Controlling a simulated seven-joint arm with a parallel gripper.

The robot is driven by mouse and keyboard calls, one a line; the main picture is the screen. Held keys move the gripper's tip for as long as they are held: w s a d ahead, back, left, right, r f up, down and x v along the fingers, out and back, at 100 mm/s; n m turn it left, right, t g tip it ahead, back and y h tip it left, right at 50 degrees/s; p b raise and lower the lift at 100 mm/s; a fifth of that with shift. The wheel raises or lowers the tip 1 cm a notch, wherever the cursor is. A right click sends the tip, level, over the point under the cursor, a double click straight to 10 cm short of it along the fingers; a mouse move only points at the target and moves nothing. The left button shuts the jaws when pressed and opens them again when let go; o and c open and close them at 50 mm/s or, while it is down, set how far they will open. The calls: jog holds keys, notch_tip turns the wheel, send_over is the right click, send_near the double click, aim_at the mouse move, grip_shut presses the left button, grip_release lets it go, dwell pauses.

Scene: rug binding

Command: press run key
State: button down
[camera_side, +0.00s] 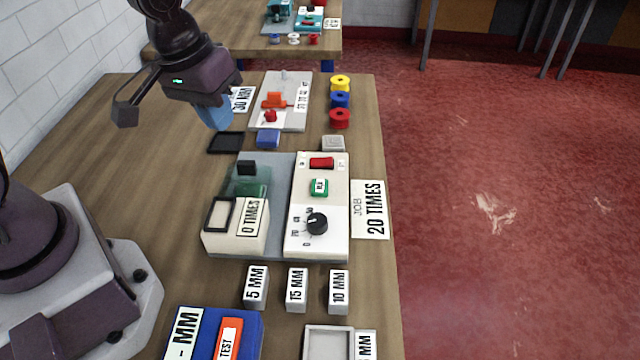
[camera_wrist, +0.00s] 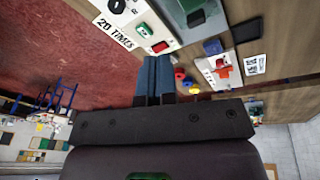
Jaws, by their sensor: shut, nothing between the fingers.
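The green run key (camera_side: 319,187) sits in the middle of the white control panel (camera_side: 299,240), between a red rocker switch (camera_side: 321,162) and a black dial (camera_side: 317,223). In the wrist view the green key (camera_wrist: 140,28) shows at the top, beside the red switch (camera_wrist: 160,47). My gripper (camera_side: 217,122) is shut and empty, its blue fingers pointing down above the table, left of and behind the panel. It is apart from the key. In the wrist view its fingers (camera_wrist: 157,62) are together.
The machine's counter block reads "0 TIMES" (camera_side: 251,217). A job card reads "20 TIMES" (camera_side: 371,209). A black tray (camera_side: 226,142), a blue block (camera_side: 268,139) and coloured spools (camera_side: 340,100) stand behind. Labelled MM blocks (camera_side: 297,289) stand in front.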

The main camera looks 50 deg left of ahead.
jog(key=w+d+f+n+t+h, duration=0.15)
jog(key=w+d+f+n, duration=0.25)
jog(key=w+f+n, duration=0.6)
jog(key=r+n+t, duration=0.1)
jog(key=n+t, duration=0.4)
jog(key=n, duration=0.6)
send_over(320, 188)
jog(key=shift+r+y, duration=0.1)
jog(key=shift+y, duration=0.25)
jog(key=shift+f, duration=4.45)
jog(key=shift+f, duration=0.1)
jog(key=shift+f, duration=0.3)
